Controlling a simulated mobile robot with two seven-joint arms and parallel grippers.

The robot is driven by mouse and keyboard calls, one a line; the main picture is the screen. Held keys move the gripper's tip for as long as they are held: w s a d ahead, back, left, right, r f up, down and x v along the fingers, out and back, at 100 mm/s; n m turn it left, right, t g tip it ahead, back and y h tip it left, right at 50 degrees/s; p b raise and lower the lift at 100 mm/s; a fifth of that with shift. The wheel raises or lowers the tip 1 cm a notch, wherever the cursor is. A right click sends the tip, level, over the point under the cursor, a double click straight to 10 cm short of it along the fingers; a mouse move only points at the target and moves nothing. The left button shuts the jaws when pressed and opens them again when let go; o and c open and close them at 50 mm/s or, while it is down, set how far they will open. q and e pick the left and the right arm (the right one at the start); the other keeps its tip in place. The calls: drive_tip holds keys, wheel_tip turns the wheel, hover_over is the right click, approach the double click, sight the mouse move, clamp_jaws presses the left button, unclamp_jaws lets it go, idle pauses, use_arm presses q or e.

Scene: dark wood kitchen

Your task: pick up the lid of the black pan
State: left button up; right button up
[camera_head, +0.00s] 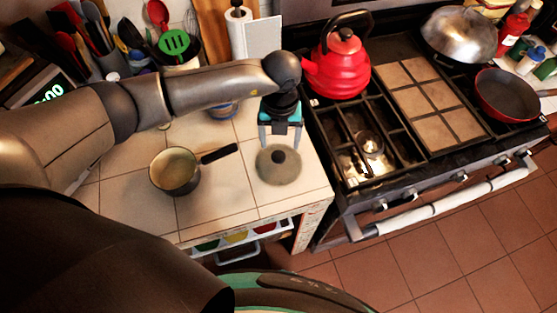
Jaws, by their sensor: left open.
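The black pan (174,172) stands uncovered on the tiled counter, its dark handle pointing right and slightly away. The round, greyish lid with a dark knob (278,166) lies on the counter to the right of the pan, near the counter's right end. My left gripper (280,146) points down above the lid, its two fingers apart and empty. The fingertips appear just behind and above the knob; whether they touch the lid is hard to tell. My right gripper is not in view.
A stove with a red kettle (337,65), a domed silver lid (459,33) and a red pan (506,95) stands to the right. Utensils and a paper towel roll (238,32) line the back. A bowl (222,110) sits behind the pan. Bare tiles surround the lid.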

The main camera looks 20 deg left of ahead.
sight(279, 155)
use_arm(q)
drive_tip(key=shift+s+a+f, duration=0.1)
drive_tip(key=shift+f, duration=1.25)
drive_tip(key=shift+s+f, duration=0.1)
drive_tip(key=shift+f, duration=1.25)
clamp_jaws()
